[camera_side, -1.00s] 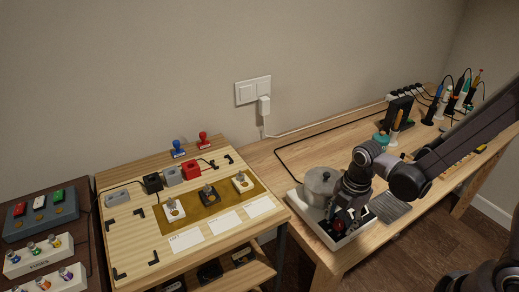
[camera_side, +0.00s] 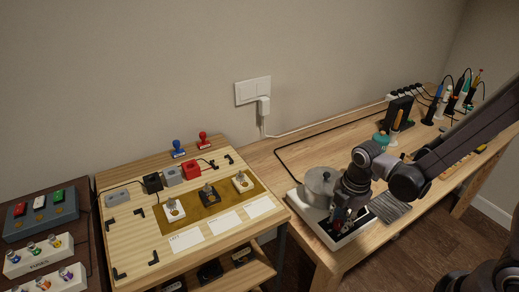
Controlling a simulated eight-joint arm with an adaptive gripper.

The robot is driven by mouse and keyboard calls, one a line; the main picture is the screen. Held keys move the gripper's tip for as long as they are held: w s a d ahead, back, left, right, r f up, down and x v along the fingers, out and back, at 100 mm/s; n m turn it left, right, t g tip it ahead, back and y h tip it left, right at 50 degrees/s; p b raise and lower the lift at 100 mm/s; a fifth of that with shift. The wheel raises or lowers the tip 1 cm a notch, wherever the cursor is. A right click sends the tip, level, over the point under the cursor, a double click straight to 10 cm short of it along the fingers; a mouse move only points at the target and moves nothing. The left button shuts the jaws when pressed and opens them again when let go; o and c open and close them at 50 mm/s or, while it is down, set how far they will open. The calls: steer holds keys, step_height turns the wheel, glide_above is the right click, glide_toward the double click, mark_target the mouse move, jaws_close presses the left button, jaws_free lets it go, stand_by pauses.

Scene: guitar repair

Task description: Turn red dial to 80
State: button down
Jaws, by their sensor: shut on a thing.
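The red dial (camera_side: 338,226) sits on the front of a white cooker unit (camera_side: 322,231), and only a small red patch of it shows. My gripper (camera_side: 341,222) points down over the unit's front and is shut on the red dial. The fingers hide most of the dial. Its scale and pointer cannot be read from here. A grey metal pot with a lid (camera_side: 319,184) stands on the unit, just left of my gripper.
A ridged grey pad (camera_side: 390,208) lies right of the unit. A wooden board with switches (camera_side: 180,215) stands at the left. Screwdrivers and other tools (camera_side: 455,98) stand at the back right. A black cable (camera_side: 290,150) runs along the bench behind the pot.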

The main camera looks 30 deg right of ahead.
steer(key=m, duration=0.9)
steer(key=shift+a, duration=0.1)
steer(key=m, duration=0.4)
steer(key=shift+m+g+h, duration=0.3)
steer(key=shift+h, duration=0.1)
steer(key=m, duration=0.3)
steer(key=shift+m, duration=0.3)
steer(key=m, duration=0.4)
steer(key=shift+m, duration=0.3)
steer(key=m, duration=0.4)
steer(key=shift+w+g, duration=0.1)
steer(key=shift+g, duration=0.3)
steer(key=m, duration=0.4)
steer(key=shift+m, duration=0.4)
steer(key=shift+m+y, duration=0.3)
steer(key=shift+m, duration=1.5)
